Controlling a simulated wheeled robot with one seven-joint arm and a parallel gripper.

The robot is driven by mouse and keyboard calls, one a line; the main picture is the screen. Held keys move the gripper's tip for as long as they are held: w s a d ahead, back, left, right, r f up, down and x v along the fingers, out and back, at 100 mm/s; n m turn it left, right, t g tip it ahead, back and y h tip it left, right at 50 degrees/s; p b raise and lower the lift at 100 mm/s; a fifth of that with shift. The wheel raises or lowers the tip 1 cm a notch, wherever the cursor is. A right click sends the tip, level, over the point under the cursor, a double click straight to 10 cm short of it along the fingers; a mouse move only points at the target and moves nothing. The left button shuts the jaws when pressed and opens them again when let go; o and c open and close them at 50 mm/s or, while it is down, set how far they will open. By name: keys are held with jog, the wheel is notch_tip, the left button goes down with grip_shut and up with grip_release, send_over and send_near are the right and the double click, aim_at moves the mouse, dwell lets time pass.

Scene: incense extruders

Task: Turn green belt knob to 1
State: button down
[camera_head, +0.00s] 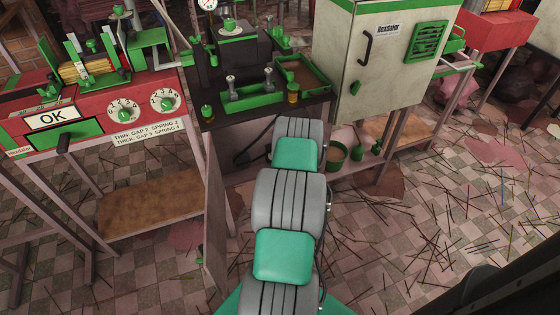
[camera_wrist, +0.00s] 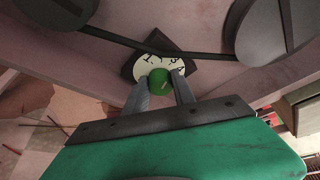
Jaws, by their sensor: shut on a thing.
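In the wrist view, the green belt knob (camera_wrist: 159,80) sits on a white dial face (camera_wrist: 145,67) with dark marks, on a black diamond-shaped plate (camera_wrist: 157,42). My gripper (camera_wrist: 161,78) has one grey finger on each side of the knob and is shut on it. A pale line shows on the knob, but its exact setting cannot be read. The dial's numbers are too small and partly covered to make out. In the head view, my arm hides the gripper and this knob.
A dark belt (camera_wrist: 110,36) runs between two grey round pulleys (camera_wrist: 268,28) and (camera_wrist: 60,8), close above the dial. In the head view, a red panel (camera_head: 90,118) with two other green-knob dials stands left, and a white cabinet (camera_head: 345,70) right. Sticks litter the tiled floor.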

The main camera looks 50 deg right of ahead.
jog(key=shift+a+f+n+h, duration=0.1)
jog(key=shift+f+n+h, duration=0.1)
jog(key=shift+n+h, duration=0.7)
jog(key=n+b, duration=0.3)
jog(key=shift+f+t+h, duration=0.3)
jog(key=shift+f+h, duration=0.05)
jog(key=shift+h, duration=0.05)
jog(key=n+b, duration=0.2)
jog(key=b, duration=0.1)
jog(key=shift+h, duration=0.3)
jog(key=shift+r+n+t+b, duration=0.1)
jog(key=shift+n+t+b, duration=0.4)
jog(key=shift+n+b, duration=0.4)
jog(key=c, duration=1)
grip_release()
jog(key=shift+c, duration=0.2)
